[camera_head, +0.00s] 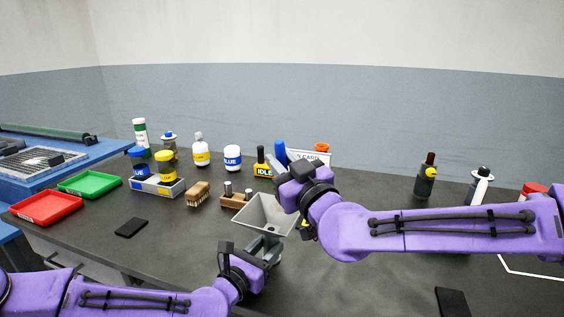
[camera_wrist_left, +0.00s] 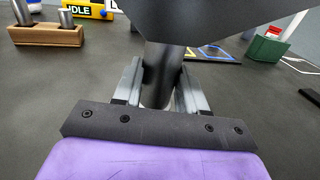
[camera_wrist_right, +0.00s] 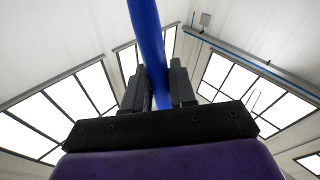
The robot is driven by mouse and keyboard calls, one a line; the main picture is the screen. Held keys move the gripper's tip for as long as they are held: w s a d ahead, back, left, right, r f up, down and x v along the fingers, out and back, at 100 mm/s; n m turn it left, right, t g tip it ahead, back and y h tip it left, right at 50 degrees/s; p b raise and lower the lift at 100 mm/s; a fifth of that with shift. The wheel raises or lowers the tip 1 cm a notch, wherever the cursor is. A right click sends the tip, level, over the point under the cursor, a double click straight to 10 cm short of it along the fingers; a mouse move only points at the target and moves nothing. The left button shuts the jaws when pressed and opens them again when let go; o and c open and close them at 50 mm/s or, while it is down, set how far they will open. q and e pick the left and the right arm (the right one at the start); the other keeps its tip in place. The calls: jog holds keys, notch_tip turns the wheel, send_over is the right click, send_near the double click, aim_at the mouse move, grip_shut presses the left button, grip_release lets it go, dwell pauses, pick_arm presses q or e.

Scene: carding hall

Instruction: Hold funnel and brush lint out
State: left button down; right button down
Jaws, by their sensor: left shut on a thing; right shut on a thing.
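The grey square-mouthed funnel (camera_head: 256,214) is at the middle of the dark table in the head view. My left gripper (camera_head: 262,243) is shut on its neck from below; the neck (camera_wrist_left: 163,72) stands between the fingers in the left wrist view. My right gripper (camera_head: 277,166) is above and behind the funnel, shut on a blue-handled brush (camera_head: 280,150). The blue handle (camera_wrist_right: 146,38) runs up between the fingers in the right wrist view. I cannot see any lint in the funnel.
A wooden brush (camera_head: 198,193) and a wooden block with metal weights (camera_head: 235,199) stand left of the funnel. Red (camera_head: 46,207) and green (camera_head: 90,184) trays lie far left. Bottles line the back. A yellow IDLE sign (camera_head: 263,170) stands behind. The left front is mostly clear.

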jog(key=shift+w+d+f, duration=0.2)
jog(key=shift+w+f, duration=0.25)
jog(key=shift+w, duration=0.1)
jog(key=shift+w+a, duration=1.3)
jog(key=shift+a, duration=1.75)
jog(key=shift+s+d, duration=0.45)
jog(key=shift+d, duration=0.6)
jog(key=shift+s+d, duration=0.45)
jog(key=shift+d, duration=0.6)
jog(key=shift+s+d, duration=0.45)
jog(key=shift+d, duration=0.6)
jog(key=shift+a, duration=0.1)
jog(key=s+a+r, duration=0.1)
jog(key=s+r, duration=0.3)
jog(key=shift+s+a, duration=0.15)
jog(key=shift+a, duration=0.25)
